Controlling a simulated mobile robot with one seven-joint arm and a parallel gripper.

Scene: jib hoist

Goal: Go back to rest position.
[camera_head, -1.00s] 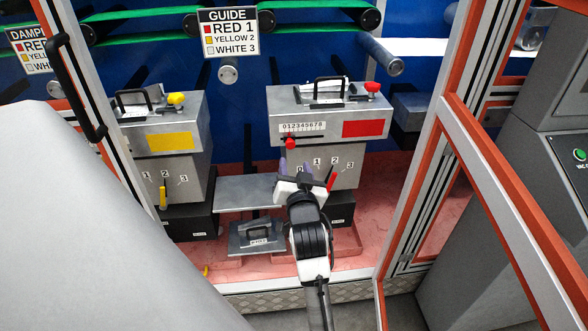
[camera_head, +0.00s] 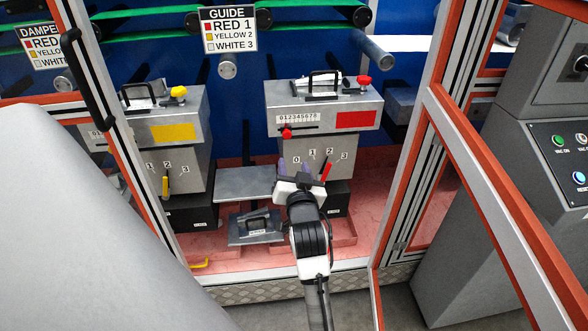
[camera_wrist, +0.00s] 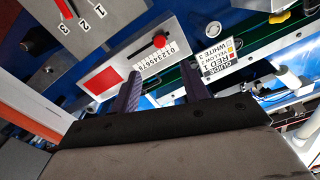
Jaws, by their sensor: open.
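My gripper (camera_head: 294,172) is open and empty in front of the red-labelled machine box (camera_head: 322,106). In the wrist view its two dark purple fingers (camera_wrist: 163,98) stand apart with nothing between them. Beyond them show the red slider knob (camera_wrist: 159,41) and its number scale. In the head view the red slider (camera_head: 286,131) sits near the left end of that scale. The red lever (camera_head: 326,172) below is by the 0 to 3 marks, close to the right of my gripper. Whether my gripper touches the box front is hard to tell, but the fingers look clear of the knob.
The yellow-labelled box (camera_head: 165,128) stands to the left. A flat grey shelf (camera_head: 245,183) and a handled plate (camera_head: 256,228) lie left of my gripper. An orange-edged door frame (camera_head: 500,190) slants at the right, with a control cabinet (camera_head: 565,150) beyond. A guide sign (camera_head: 228,30) hangs above.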

